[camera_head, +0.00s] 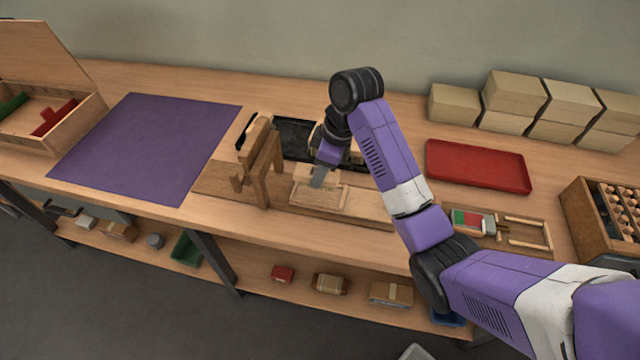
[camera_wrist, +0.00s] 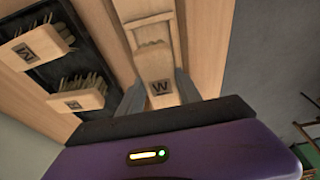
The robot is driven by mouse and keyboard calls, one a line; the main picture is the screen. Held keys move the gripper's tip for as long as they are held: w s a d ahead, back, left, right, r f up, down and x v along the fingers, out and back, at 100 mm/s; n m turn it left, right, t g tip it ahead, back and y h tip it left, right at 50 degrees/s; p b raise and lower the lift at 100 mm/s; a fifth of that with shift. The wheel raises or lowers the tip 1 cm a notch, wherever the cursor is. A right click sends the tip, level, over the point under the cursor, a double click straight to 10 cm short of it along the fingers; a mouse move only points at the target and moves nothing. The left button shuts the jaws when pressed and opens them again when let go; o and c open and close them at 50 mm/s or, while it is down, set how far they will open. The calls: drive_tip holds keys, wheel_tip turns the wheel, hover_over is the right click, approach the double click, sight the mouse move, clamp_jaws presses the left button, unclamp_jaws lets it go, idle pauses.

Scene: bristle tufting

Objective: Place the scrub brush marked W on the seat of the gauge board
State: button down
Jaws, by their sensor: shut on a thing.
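My gripper (camera_head: 318,182) is shut on a pale wooden scrub brush (camera_wrist: 160,70) marked with a dark W; in the wrist view the fingers (camera_wrist: 161,92) flank its marked end.
A black tray (camera_wrist: 62,42) behind the board holds other lettered brushes (camera_wrist: 75,100). A purple mat (camera_head: 150,145) lies left, a red tray (camera_head: 478,165) right. Pale boxes (camera_head: 515,95) stand at the back right. A wooden rack (camera_head: 600,225) stands at the far right.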

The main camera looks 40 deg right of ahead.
drive_tip(key=shift+f, duration=2.05)
drive_tip(key=shift+f, duration=0.1)
drive_tip(key=c, duration=0.8)
unclamp_jaws()
drive_tip(key=p+v, duration=0.4)
drive_tip(key=v, duration=0.6)
drive_tip(key=shift+r, duration=0.45)
drive_tip(key=shift+s+d+r+p, duration=0.1)
drive_tip(key=shift+s+r+p, duration=0.15)
drive_tip(key=shift+r+p, duration=0.45)
